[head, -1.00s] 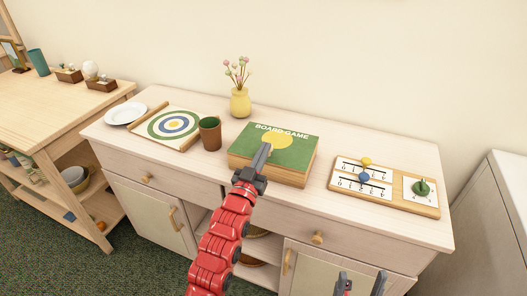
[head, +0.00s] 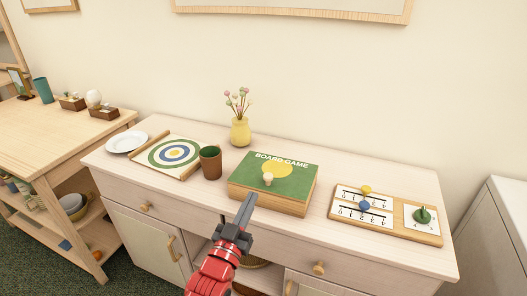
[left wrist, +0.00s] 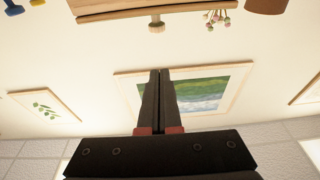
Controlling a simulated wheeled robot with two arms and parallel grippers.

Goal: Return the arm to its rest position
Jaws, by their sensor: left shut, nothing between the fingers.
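My left gripper (head: 248,208) is shut and empty, with its black fingers pointing up and away at the front of the sideboard. Its red arm comes in from the bottom. In the left wrist view the shut fingers (left wrist: 160,75) point toward a wall picture, and the picture is upside down. The box edge (left wrist: 140,10) and the knob (left wrist: 156,25) show at the top. My right gripper is out of view.
On the sideboard (head: 130,172) stand a white plate (head: 126,142), a target board (head: 172,152), a brown cup (head: 210,163), a yellow vase (head: 240,131) and a counting board (head: 388,228). A wooden table (head: 55,135) is at the left, a pale cabinet (head: 505,225) at the right.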

